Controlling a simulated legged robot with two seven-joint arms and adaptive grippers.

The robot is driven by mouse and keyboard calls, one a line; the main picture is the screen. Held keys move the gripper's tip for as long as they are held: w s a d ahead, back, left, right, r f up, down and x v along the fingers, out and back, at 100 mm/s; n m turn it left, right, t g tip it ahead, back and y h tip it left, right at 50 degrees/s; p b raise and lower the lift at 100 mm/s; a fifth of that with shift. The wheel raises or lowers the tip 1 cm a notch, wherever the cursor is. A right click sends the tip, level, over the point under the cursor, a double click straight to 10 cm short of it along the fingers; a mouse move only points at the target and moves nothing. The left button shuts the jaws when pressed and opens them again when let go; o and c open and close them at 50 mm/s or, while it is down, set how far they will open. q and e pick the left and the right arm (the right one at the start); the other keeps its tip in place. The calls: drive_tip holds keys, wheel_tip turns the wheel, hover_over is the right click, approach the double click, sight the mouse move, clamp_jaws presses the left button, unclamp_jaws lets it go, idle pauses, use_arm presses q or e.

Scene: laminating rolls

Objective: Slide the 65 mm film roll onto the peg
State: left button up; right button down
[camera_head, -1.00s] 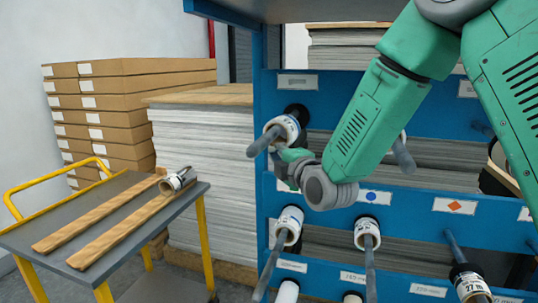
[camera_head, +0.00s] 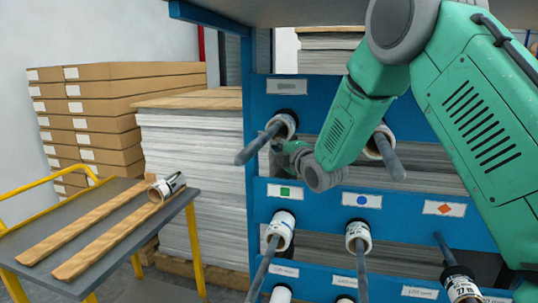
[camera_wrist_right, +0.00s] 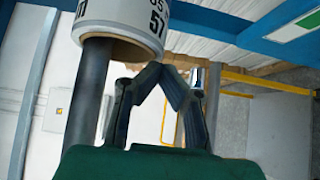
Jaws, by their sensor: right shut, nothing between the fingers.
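A white film roll (camera_head: 284,124) sits around the upper left grey peg (camera_head: 258,146) of the blue rack, close to the panel, with the peg's front length bare. In the right wrist view the same roll (camera_wrist_right: 127,22) has a brown core around the dark peg (camera_wrist_right: 88,95); its label shows "57" and a partly cut-off "65". My right gripper (camera_head: 277,146) is just below and beside the roll, partly hidden by its own wrist. In the wrist view my right gripper (camera_wrist_right: 166,72) is shut and empty, its fingertips together, apart from the roll. My left gripper is out of view.
Other pegs carry rolls, including one right of my forearm (camera_head: 376,146) and two lower ones (camera_head: 281,228) (camera_head: 358,234). A grey trolley (camera_head: 100,215) at left holds two wooden strips and a roll (camera_head: 167,186). Stacked cartons (camera_head: 95,120) stand behind it.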

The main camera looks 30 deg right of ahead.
sight(275, 138)
drive_tip(key=shift+w+d+r, duration=0.1)
drive_tip(key=shift+w+d, duration=0.3)
drive_tip(key=shift+w, duration=0.25)
drive_tip(key=shift+w+d+r, duration=0.1)
drive_tip(key=shift+w+d, duration=0.25)
drive_tip(key=shift+w, duration=0.25)
drive_tip(key=shift+w+d+r, duration=0.1)
drive_tip(key=shift+w+r, duration=0.1)
drive_tip(key=shift+w, duration=0.1)
drive_tip(key=shift+s+d+f, duration=0.15)
drive_tip(key=shift+d, duration=0.5)
drive_tip(key=shift+s+f, duration=0.1)
drive_tip(key=shift+s, duration=0.4)
drive_tip(key=s+a, duration=0.1)
drive_tip(key=s, duration=0.5)
